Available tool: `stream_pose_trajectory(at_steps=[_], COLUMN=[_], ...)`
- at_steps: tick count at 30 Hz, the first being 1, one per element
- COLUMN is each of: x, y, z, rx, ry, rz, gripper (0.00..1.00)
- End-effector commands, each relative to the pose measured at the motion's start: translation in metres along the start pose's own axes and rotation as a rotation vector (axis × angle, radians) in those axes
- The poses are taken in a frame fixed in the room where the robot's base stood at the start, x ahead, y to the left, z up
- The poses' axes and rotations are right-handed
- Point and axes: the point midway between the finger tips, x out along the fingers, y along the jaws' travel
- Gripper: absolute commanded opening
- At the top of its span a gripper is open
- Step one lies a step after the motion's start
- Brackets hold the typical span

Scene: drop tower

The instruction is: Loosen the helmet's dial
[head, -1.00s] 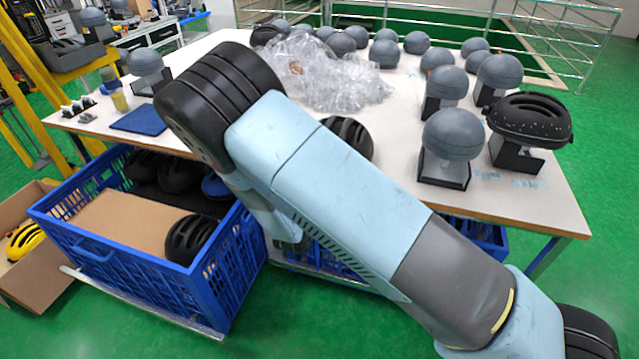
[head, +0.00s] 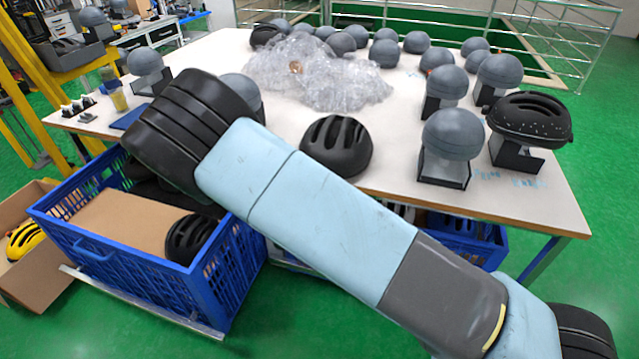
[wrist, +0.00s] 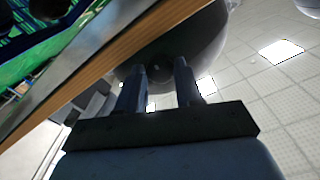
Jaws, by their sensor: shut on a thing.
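In the wrist view my gripper (wrist: 162,78) has its two fingers on either side of a small dark round knob (wrist: 160,73), which looks like the dial. It is shut on it. A large dark rounded shell (wrist: 205,38) fills the space just beyond the fingertips; it is in shadow, and I cannot tell for sure which helmet or headform it is. In the head view my gripper is hidden behind my own arm. A black vented helmet (head: 337,147) sits on the table near its front edge. Another black helmet (head: 529,120) sits on a stand at the right.
The white table (head: 400,200) carries several grey headforms (head: 452,133) and a heap of clear plastic wrap (head: 318,72). The table's wooden edge (wrist: 105,62) runs close beside my fingers. A blue crate (head: 150,285) with cardboard and helmets stands at the front left.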

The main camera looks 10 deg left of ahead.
Motion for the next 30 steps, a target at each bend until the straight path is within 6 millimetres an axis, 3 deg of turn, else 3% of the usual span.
stream_pose_trajectory(at_steps=[10,26,27,30], x=[-0.0012,-0.0009,-0.0009,-0.0007], y=[0.0028,0.0024,0.0023,0.0018], z=[0.0021,0.0017,0.0017,0.0012], rx=[-0.133,-0.152,-0.151,-0.150], ry=[-0.006,-0.005,-0.005,-0.004], rz=[0.004,0.003,0.003,0.003], gripper=[0.05,0.05,0.39,0.48])
